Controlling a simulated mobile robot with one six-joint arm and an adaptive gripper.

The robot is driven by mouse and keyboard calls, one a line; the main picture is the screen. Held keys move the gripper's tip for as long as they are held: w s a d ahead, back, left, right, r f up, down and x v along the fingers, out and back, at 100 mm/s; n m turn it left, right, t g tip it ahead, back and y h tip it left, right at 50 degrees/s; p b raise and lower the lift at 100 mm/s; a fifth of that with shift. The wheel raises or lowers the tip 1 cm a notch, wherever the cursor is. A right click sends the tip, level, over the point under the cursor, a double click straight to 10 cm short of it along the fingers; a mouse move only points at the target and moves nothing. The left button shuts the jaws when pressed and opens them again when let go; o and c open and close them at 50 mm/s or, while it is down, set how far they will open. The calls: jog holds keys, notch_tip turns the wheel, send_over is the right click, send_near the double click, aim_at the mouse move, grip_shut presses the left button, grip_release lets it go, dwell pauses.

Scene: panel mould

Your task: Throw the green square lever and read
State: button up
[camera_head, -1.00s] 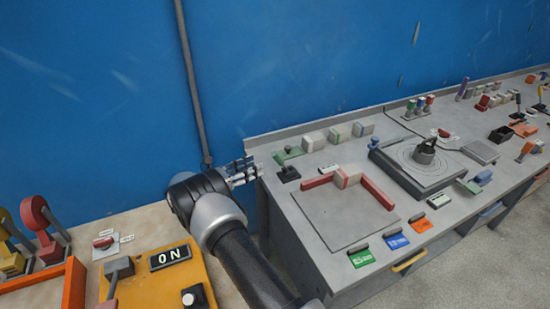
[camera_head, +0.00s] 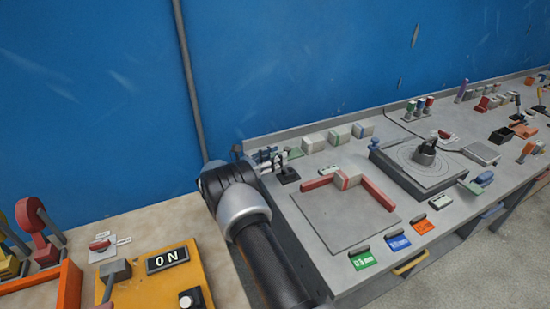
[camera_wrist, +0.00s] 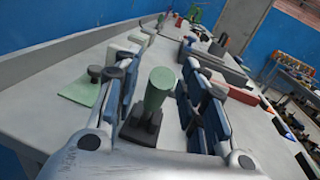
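A lever with a thick green round handle (camera_wrist: 157,90) stands on a black base (camera_wrist: 141,129) in the wrist view. My gripper (camera_wrist: 157,92) is open, with one finger on each side of the handle and gaps showing. A flat green plate (camera_wrist: 80,91) with a dark knob (camera_wrist: 94,72) lies left of the gripper in the wrist view. It also shows behind the fingers in the head view (camera_head: 295,153).
Pale blocks (camera_head: 314,142) stand behind the lever. Red bars (camera_head: 377,193) edge a grey plate (camera_head: 340,222). A turntable unit (camera_head: 424,160) stands farther right. Green, blue and orange tags (camera_head: 362,260) line the front edge. A yellow panel (camera_head: 140,287) has a display (camera_head: 167,259) reading ON.

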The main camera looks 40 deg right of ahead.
grip_shut()
dwell(0.5)
jog(key=shift+s+d+r+y+p, duration=0.2)
jog(key=shift+d+r+y+p, duration=0.4)
jog(key=shift+d+y+p, duration=0.45)
jog(key=s+d+f+m+t+y+p, duration=0.1)
jog(key=s+d+y+p, duration=0.1)
jog(key=d+y+p, duration=0.7)
jog(key=shift+f+t+y+p, duration=0.15)
jog(key=shift+t+y+p, duration=0.25)
jog(key=shift+p, duration=1.5)
jog(key=shift+s+d, duration=0.1)
